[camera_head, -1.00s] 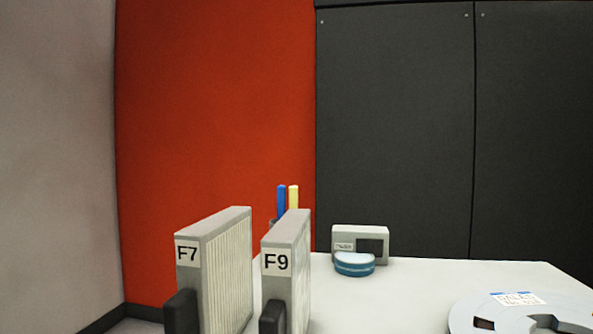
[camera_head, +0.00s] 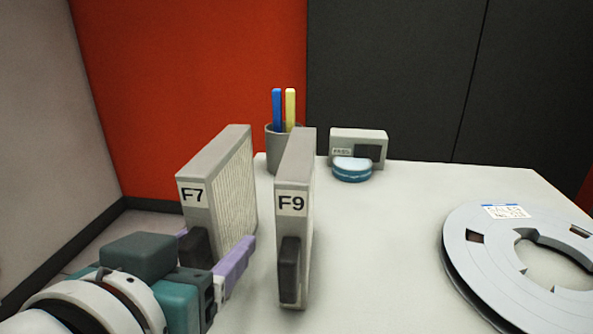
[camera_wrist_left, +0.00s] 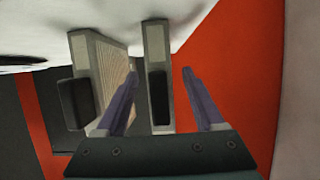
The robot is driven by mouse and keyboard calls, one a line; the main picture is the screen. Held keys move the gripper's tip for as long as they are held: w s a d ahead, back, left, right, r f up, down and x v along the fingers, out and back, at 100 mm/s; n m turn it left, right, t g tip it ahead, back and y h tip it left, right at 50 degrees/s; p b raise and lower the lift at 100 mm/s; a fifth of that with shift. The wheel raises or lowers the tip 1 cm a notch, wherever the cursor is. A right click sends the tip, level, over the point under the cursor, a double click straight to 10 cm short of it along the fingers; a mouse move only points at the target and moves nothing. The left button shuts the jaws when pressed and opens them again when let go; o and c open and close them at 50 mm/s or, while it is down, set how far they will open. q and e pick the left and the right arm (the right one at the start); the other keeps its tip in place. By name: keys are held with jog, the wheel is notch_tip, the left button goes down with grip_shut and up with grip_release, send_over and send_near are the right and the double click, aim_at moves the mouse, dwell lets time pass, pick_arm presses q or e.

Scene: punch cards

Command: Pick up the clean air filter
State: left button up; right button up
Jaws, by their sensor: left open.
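The filter labelled F7 (camera_head: 222,195) stands upright on the left of the table, with pale pleats on its right side and a dark handle. The filter labelled F9 (camera_head: 294,225) stands upright to its right, its pleats seen edge-on. My left gripper (camera_head: 216,240) is open at the handle end of F7, one purple finger on each side. In the left wrist view, which looks upside down, the gripper (camera_wrist_left: 160,73) straddles F7 (camera_wrist_left: 156,45); F9 (camera_wrist_left: 83,50) is left of it with tan pleats. I cannot tell if the fingers touch. My right gripper is not in view.
A grey tape reel (camera_head: 470,260) lies at the right. A grey cup (camera_head: 283,150) with blue and yellow sticks, a blue-and-white round item (camera_head: 352,170) and a small grey device (camera_head: 342,137) stand at the back. The table middle is clear (camera_head: 380,240).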

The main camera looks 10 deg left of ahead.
pick_arm(q)
jog(key=shift+x, duration=1.2)
grip_shut()
